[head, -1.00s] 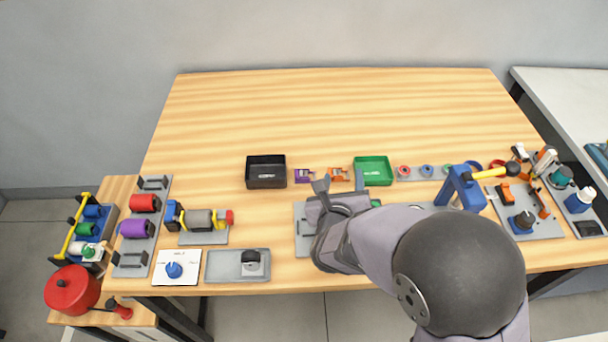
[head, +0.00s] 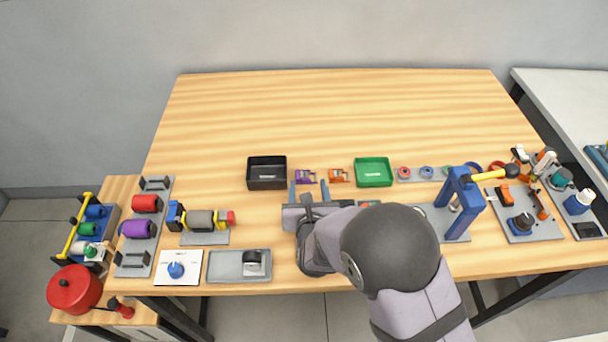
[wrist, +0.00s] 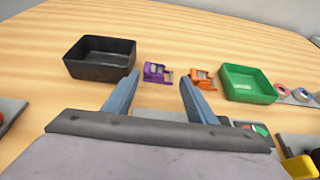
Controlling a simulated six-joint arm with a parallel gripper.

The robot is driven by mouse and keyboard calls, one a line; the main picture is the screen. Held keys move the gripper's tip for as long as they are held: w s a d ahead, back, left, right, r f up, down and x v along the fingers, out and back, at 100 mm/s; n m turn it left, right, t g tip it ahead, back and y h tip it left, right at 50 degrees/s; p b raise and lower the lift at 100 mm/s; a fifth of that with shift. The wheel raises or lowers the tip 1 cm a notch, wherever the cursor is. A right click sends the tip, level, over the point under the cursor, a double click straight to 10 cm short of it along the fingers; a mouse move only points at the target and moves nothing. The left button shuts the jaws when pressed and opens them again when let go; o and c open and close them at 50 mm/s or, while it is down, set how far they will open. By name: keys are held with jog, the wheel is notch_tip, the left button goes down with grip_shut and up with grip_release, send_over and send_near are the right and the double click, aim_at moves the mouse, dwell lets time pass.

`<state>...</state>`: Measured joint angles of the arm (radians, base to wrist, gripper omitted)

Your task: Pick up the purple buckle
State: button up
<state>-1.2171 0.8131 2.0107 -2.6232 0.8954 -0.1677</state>
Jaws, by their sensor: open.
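The purple buckle (head: 305,177) lies on the wooden table between the black tray and an orange buckle (head: 339,176). In the wrist view the purple buckle (wrist: 157,73) shows ahead of my gripper, between the lines of its two fingers and a little beyond their tips. My gripper (head: 308,184) is open and empty, its two blue fingers spread apart and pointing toward the buckle. In the wrist view my gripper (wrist: 158,82) has the orange buckle (wrist: 203,79) just beyond its right fingertip. Nothing hides the purple buckle.
A black tray (head: 267,184) stands left of the buckles and a green tray (head: 373,184) right of them. A blue press-like stand (head: 462,206) rises to the right of my arm. The back of the table (head: 330,110) is clear.

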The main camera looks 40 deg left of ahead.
aim_at(306, 177)
jog(key=shift+a, duration=0.1)
jog(key=shift+w+a+f+p, duration=0.2)
jog(key=shift+w+a+p, duration=0.3)
jog(key=shift+p, duration=0.1)
jog(key=shift+p+x, duration=0.6)
jog(key=shift+x, duration=1.2)
jog(key=shift+s, duration=0.1)
jog(key=c, duration=0.9)
